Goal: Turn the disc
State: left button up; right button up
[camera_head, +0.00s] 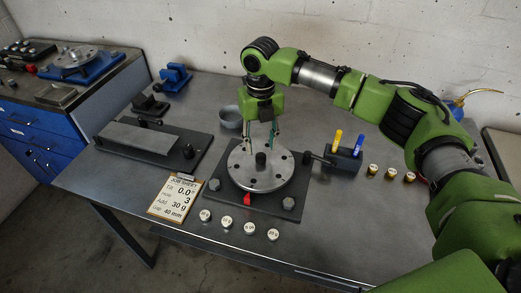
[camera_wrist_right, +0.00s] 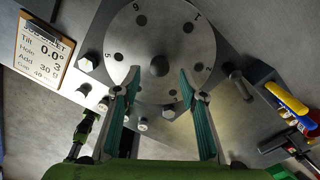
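The disc (camera_head: 244,176) is a grey metal plate with holes around it and a dark central hub (camera_head: 261,158). It lies flat on a dark square base (camera_head: 212,196). The disc (camera_wrist_right: 125,45) also shows in the right wrist view, with small numbers beside some holes and the hub (camera_wrist_right: 159,66) near the middle. My right gripper (camera_head: 262,143) points down over the disc. It is open and empty, with its fingertips apart on either side of the hub in the wrist view. I cannot tell whether they touch the disc.
Several small weights (camera_head: 227,221) stand before the base, with a red pointer (camera_head: 247,199) at its front. A job sheet (camera_head: 176,195) lies left, reading hole 3, add 30 g. A flat plate fixture (camera_head: 135,138) sits left.

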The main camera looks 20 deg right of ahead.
aim_at(261, 156)
notch_tip(261, 156, down, 2)
jog(key=shift+f, duration=0.25)
jog(key=shift+s+f, duration=0.1)
jog(key=shift+f, duration=0.6)
jog(key=shift+c, duration=1)
grip_shut()
pick_arm(q)
jog(key=shift+w+d+r, duration=0.1)
jog(key=shift+w+r, duration=0.1)
jog(key=shift+w, duration=0.25)
jog(key=shift+w+r, duration=0.15)
jog(key=shift+w, duration=0.3)
jog(key=shift+r+p, duration=0.15)
jog(key=shift+p, duration=0.2)
